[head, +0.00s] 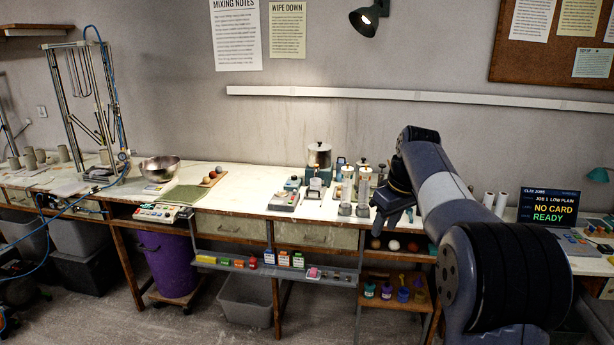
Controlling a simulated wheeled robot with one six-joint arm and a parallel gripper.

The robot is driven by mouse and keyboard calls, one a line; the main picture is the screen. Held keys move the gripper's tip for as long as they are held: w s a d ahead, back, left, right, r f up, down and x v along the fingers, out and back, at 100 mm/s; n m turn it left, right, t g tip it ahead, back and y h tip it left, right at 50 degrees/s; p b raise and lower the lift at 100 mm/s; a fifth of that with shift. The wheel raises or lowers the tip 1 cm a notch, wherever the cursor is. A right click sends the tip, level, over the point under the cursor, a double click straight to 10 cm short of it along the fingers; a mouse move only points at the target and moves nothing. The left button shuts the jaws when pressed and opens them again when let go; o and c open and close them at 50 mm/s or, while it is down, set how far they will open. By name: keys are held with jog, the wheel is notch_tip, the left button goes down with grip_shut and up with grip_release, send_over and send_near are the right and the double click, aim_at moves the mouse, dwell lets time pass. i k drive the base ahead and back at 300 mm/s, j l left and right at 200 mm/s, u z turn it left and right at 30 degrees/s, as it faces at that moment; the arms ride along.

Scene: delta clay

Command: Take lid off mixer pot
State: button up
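My gripper (391,214) hangs to the right of the pot, nearer the front edge of the bench and apart from the pot. The gripper is dark and small here, and I cannot tell whether its fingers are open or shut. Nothing is clearly visible in it.
A metal bowl (160,168) and a green mat (186,195) are further left. The bench (240,182) has clear room left of the pot.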

aim_at(320, 147)
jog(key=i+j+u, duration=0.1)
jog(key=i+u, duration=0.2)
jog(key=i, duration=0.6)
jog(key=i+l+u, duration=0.1)
jog(key=i+u, duration=0.25)
jog(key=i, duration=0.55)
jog(key=i+z, duration=0.3)
jog(key=i, duration=0.2)
jog(key=i+j+z, duration=0.1)
jog(key=i+z, duration=0.25)
jog(key=i, duration=0.15)
jog(key=i+j+z, duration=0.3)
jog(key=i, duration=0.2)
